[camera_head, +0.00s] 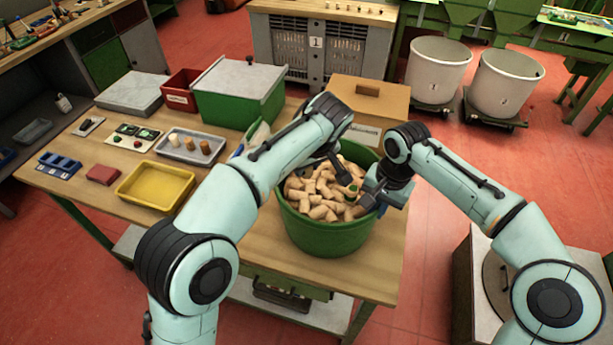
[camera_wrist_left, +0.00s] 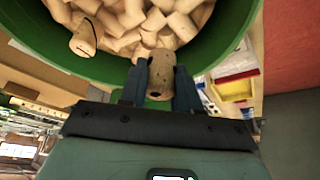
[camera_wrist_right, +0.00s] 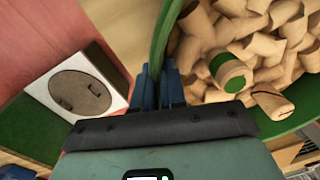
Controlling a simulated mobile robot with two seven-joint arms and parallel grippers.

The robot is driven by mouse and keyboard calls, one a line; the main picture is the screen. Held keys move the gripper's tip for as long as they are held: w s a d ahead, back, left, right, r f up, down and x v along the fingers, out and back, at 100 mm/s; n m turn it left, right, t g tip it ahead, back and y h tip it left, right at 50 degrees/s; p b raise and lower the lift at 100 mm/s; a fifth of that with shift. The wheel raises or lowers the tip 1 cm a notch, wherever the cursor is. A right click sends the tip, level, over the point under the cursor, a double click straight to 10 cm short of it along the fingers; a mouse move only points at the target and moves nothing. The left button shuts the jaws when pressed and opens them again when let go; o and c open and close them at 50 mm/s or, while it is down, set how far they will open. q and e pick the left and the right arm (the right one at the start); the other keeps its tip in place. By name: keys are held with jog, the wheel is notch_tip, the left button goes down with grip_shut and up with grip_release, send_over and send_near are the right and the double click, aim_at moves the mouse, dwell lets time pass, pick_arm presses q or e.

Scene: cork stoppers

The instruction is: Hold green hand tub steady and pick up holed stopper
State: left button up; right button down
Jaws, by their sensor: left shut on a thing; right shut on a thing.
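The green tub (camera_head: 325,240) stands at the table's front right edge, full of loose cork stoppers (camera_head: 318,190). My right gripper (camera_wrist_right: 160,88) is shut on the tub's rim (camera_wrist_right: 162,40) at its right side. My left gripper (camera_head: 340,168) reaches into the tub from above. In the left wrist view it is shut on a cork stopper (camera_wrist_left: 161,72) with a dark hole in its end. Other corks lie close behind the held one. One stopper with green ends (camera_wrist_right: 230,72) and one with a dark line across it (camera_wrist_right: 270,101) lie on the heap.
A yellow tray (camera_head: 130,201), a grey tray (camera_head: 165,152) with three stoppers, a red block (camera_head: 103,174) and a blue rack (camera_head: 58,171) lie on the left of the table. A lidded green box (camera_head: 240,108) and a cardboard box (camera_head: 390,100) stand behind the tub.

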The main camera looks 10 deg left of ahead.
pick_arm(q)
jog(key=shift+r, duration=2.2)
pick_arm(e)
jog(key=c, duration=1.1)
grip_release()
notch_tip(320, 180, up, 12)
jog(key=shift+s+d, duration=0.2)
jog(key=shift+d, duration=0.15)
pick_arm(q)
jog(key=shift+f, duration=0.1)
